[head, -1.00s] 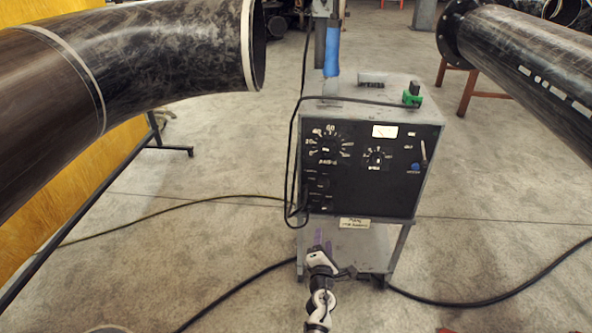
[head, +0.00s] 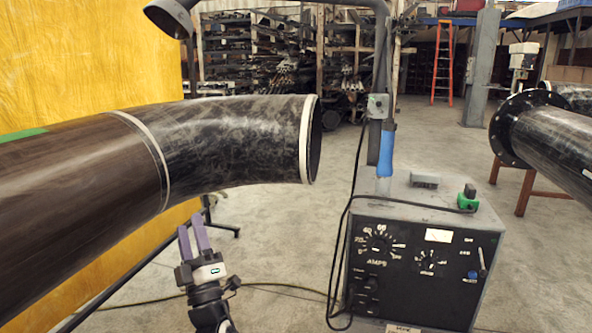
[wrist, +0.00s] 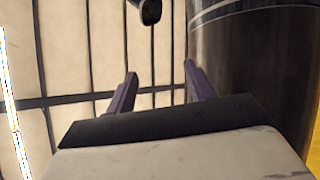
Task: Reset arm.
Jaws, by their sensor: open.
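My gripper (head: 193,237) is in the lower left middle of the head view, its two purple fingers pointing up. It is open, with nothing between the fingers. It is just below the large dark pipe with a bend (head: 240,140) in that view. In the wrist view, both fingers of my gripper (wrist: 160,88) stand apart. The dark curved pipe wall (wrist: 245,75) fills the right side there, close to the right finger; I cannot tell whether they touch.
A grey welding machine (head: 415,260) with dials stands to the right of my gripper. A flanged pipe (head: 555,150) rests on a brown stand at the right. A yellow panel (head: 90,60) stands behind the bent pipe. An orange ladder (head: 443,60) and shelves are far back. Open floor lies between.

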